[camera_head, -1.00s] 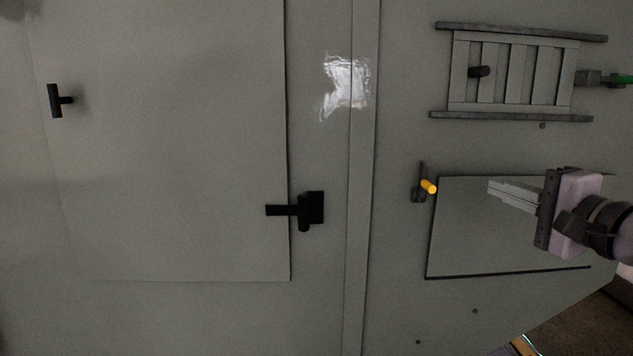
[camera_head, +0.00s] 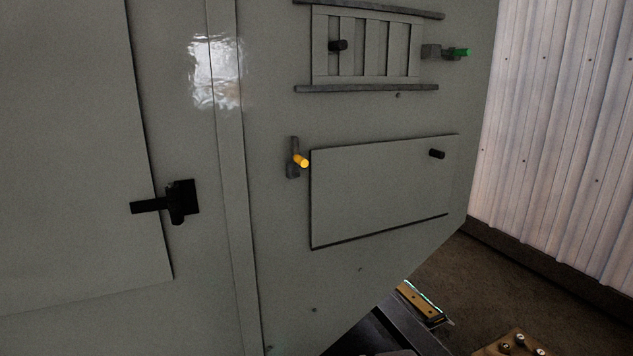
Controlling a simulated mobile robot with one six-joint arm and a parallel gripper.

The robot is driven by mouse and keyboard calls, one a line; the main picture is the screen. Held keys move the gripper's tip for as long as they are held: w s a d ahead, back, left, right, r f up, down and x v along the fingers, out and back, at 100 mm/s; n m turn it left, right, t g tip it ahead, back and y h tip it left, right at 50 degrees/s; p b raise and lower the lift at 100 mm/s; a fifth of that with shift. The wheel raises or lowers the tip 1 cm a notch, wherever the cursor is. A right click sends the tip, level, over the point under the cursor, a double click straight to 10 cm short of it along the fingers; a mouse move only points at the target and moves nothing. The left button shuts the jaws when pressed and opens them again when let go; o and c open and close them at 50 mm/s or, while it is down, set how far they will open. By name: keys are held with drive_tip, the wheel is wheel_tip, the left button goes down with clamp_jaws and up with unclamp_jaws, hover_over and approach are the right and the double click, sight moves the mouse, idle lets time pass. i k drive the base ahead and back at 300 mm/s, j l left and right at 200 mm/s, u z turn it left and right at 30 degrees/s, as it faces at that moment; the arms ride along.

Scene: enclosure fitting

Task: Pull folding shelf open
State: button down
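A flat grey rectangular panel (camera_head: 380,195), which looks like the folding shelf, lies flush against the grey enclosure wall on the right side. A short black knob (camera_head: 437,154) sticks out near its upper right corner. A latch with a yellow peg (camera_head: 302,161) sits just beyond its upper left corner; I cannot tell whether it holds the panel. A dark gap shows along the panel's lower and left edges. My gripper is not in view.
A slatted vent (camera_head: 390,48) with a black knob (camera_head: 338,45) and a green-tipped latch (camera_head: 458,52) is above. A door with a black handle (camera_head: 165,203) is at left. A corrugated wall (camera_head: 560,130) stands right; brown floor (camera_head: 450,270) lies below.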

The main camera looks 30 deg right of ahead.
sight(361, 191)
drive_tip(key=z, duration=1.2)
